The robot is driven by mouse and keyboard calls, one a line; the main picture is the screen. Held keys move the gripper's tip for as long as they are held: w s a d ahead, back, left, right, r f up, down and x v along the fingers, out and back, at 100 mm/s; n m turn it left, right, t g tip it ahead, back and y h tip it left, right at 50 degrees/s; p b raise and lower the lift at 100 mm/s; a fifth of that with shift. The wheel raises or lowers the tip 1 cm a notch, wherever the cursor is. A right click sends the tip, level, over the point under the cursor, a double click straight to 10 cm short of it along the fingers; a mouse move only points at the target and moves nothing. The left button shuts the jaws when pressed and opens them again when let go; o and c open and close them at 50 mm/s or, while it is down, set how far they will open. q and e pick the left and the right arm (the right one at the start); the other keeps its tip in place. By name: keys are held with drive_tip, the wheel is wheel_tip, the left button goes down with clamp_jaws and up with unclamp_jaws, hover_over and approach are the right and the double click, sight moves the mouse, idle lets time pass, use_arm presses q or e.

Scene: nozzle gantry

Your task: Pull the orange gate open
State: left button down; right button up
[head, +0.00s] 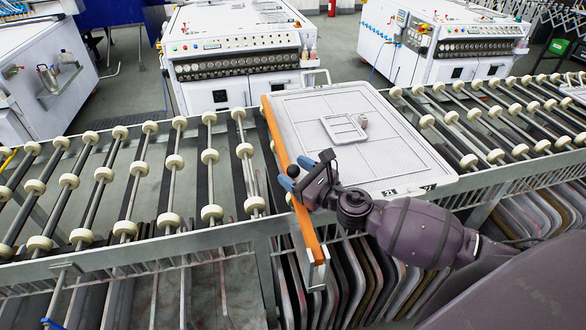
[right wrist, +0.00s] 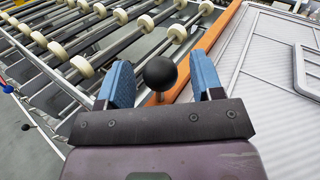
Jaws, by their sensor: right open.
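The orange gate (head: 286,171) is a long narrow bar lying along the left side of a white tray on the roller conveyor. It also shows in the right wrist view (right wrist: 216,31), running up behind the fingers. The knob shows in the head view (head: 293,171) too. My right gripper (head: 298,173) is at the knob. In the right wrist view its blue fingers (right wrist: 158,82) are open, one on each side of the knob, with gaps visible. My left gripper is not in view.
The white tray (head: 400,150) holds a small grey frame (head: 344,128) and a small pinkish piece (head: 363,121). Rollers (head: 174,162) extend to the left and right. Several panels stand in a rack below. White machines (head: 237,50) stand behind the conveyor.

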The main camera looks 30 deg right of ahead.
drive_tip(key=shift+w+a, duration=0.15)
drive_tip(key=shift+w, duration=0.3)
clamp_jaws()
